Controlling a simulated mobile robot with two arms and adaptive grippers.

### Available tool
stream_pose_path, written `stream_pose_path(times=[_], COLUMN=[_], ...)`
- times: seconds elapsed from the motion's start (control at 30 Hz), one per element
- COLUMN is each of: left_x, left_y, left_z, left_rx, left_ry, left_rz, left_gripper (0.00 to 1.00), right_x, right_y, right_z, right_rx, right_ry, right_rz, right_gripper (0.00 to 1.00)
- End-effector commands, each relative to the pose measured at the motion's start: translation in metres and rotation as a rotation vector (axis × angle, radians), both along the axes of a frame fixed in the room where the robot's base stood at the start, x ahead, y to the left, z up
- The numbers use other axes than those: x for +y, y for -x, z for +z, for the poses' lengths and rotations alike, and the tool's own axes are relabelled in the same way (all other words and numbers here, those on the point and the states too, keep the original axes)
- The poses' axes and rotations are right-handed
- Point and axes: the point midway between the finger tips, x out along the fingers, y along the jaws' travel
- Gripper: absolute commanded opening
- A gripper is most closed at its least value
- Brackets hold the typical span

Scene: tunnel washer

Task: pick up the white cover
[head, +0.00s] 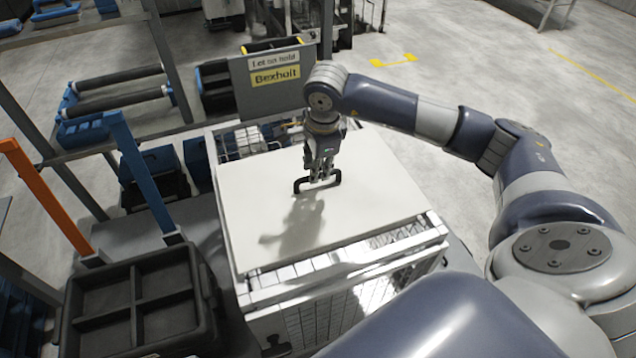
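The white cover (375,200) is a flat panel lying over the top of a white, grid-walled bin (330,315). A black bar handle (297,186) stands near the middle of the cover. My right gripper (319,180) points down at this handle, with its fingers at the bar. The fingers overlap the handle in this view, so I cannot tell whether they are closed on it. My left gripper is not in view.
A black divided crate (137,308) stands at the lower left, close to the bin. A grey sign board (262,92) stands behind the bin. A metal rack with an orange post (45,195) and a blue post (140,172) fills the left. Open floor (480,60) lies to the right.

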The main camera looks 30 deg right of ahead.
Motion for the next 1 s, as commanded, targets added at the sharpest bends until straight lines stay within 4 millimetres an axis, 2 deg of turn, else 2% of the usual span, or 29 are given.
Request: stream_pose_path(times=[0.07,0.17,0.4,0.5,0.77,0.87,1.0], left_x=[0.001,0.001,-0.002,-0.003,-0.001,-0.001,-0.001], left_y=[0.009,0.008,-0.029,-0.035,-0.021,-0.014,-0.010], left_z=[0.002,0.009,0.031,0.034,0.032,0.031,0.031], left_rx=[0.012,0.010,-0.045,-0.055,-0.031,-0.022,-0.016], left_ry=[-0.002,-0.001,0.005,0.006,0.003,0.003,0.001], left_rz=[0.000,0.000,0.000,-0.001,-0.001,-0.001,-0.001], left_gripper=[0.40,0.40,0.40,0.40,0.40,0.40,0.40], right_x=[0.000,-0.002,-0.008,-0.009,-0.009,-0.009,-0.009], right_y=[-0.001,-0.002,-0.009,-0.012,-0.012,-0.012,-0.012], right_z=[-0.004,-0.010,-0.041,-0.050,-0.055,-0.054,-0.054], right_rx=[0.000,0.003,0.004,0.001,-0.001,-0.001,-0.001], right_ry=[-0.001,-0.002,-0.002,-0.002,-0.001,-0.001,-0.002], right_rz=[0.000,-0.001,-0.001,0.001,0.001,0.001,0.000], right_gripper=[0.22,0.22,0.22,0.22,0.22,0.00,0.00])
